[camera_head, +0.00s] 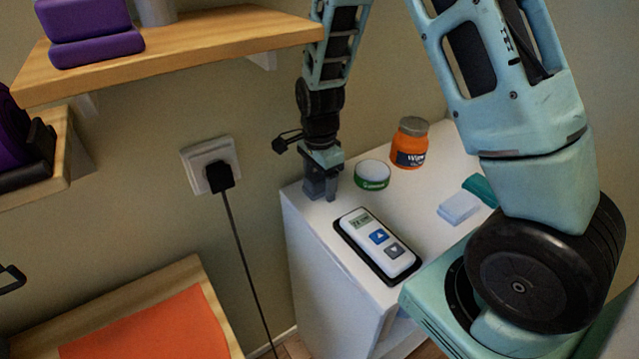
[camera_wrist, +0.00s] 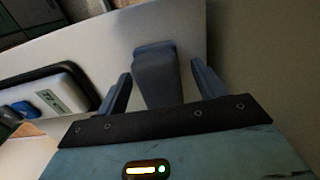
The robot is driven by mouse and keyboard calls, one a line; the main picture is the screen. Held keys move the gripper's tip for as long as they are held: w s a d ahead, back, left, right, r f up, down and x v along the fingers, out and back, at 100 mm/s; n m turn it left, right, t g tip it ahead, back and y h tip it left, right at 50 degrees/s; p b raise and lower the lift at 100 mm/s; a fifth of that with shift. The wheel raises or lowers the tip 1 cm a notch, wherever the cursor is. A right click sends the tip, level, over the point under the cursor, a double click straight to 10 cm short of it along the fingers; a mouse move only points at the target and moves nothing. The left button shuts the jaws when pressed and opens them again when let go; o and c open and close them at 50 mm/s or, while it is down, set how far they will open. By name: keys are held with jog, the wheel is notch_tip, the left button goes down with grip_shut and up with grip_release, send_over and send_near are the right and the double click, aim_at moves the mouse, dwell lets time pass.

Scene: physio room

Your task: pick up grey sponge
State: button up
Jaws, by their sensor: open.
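The grey sponge (camera_wrist: 156,72) is a blue-grey block on the white cabinet top. In the wrist view it lies between the two fingers of my gripper (camera_wrist: 162,88), with a visible gap to each finger. The fingers are open and the sponge is not gripped. In the head view my gripper (camera_head: 321,187) points down at the cabinet's back left corner, close to the wall. There I cannot clearly tell the sponge from the similarly coloured fingers.
On the white cabinet (camera_head: 309,239) stand a green-rimmed round tin (camera_head: 372,175), an orange jar (camera_head: 410,143), a white handheld device (camera_head: 377,243) on a black tray, and a pale blue folded cloth (camera_head: 458,208). A wooden shelf (camera_head: 200,40) juts out at upper left. A plug (camera_head: 219,177) sits in the wall socket.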

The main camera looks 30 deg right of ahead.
aim_at(320, 176)
jog(key=shift+c, duration=0.3)
jog(key=c, duration=1)
notch_tip(320, 176, up, 10)
jog(key=shift+r, duration=0.1)
jog(key=shift+o, duration=0.5)
